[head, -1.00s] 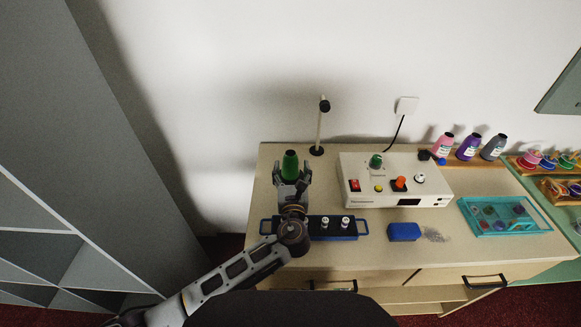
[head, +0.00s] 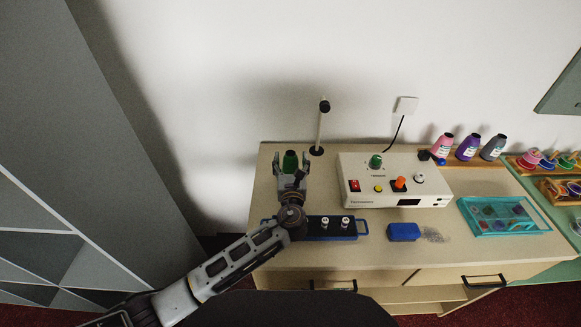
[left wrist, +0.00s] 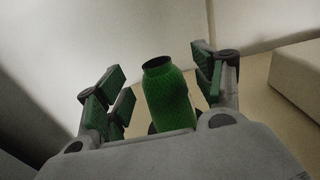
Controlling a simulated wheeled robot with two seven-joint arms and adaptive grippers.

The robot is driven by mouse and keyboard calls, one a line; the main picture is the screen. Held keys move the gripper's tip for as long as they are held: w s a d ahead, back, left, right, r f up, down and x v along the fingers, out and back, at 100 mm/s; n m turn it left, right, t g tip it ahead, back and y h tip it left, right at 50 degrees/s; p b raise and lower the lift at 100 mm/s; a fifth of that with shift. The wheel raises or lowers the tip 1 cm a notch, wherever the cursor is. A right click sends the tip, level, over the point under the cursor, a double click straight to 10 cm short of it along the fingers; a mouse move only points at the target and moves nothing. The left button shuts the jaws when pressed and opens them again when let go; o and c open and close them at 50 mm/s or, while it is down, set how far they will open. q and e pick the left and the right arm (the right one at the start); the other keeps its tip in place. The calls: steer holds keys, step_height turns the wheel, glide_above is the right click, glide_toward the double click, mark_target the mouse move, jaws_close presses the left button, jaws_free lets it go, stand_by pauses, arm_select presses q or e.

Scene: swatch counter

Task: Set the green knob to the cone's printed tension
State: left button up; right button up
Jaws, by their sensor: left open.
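A green thread cone (head: 290,161) stands at the left of the counter. It also shows in the left wrist view (left wrist: 168,98), upright between the fingers, with a gap to the fingers on both sides. I cannot read any print on it. My left gripper (head: 291,170) is open around the cone; it also shows in the left wrist view (left wrist: 163,85). The green knob (head: 375,161) is on the sloped face of the white control box (head: 350,188), right of the cone. Its setting is too small to read. My right gripper is not in view.
A thin post (head: 320,128) stands behind the cone. A blue tray (head: 361,228) with white-topped pieces lies in front. A blue block (head: 404,231) and a teal tray (head: 549,228) are further right. Pink, purple (head: 467,147) and grey cones stand at the back.

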arm_select(q)
steer(key=shift+w, duration=1.35)
steer(key=c, duration=1.2)
steer(key=shift+c, duration=1.4)
steer(key=shift+r, duration=0.1)
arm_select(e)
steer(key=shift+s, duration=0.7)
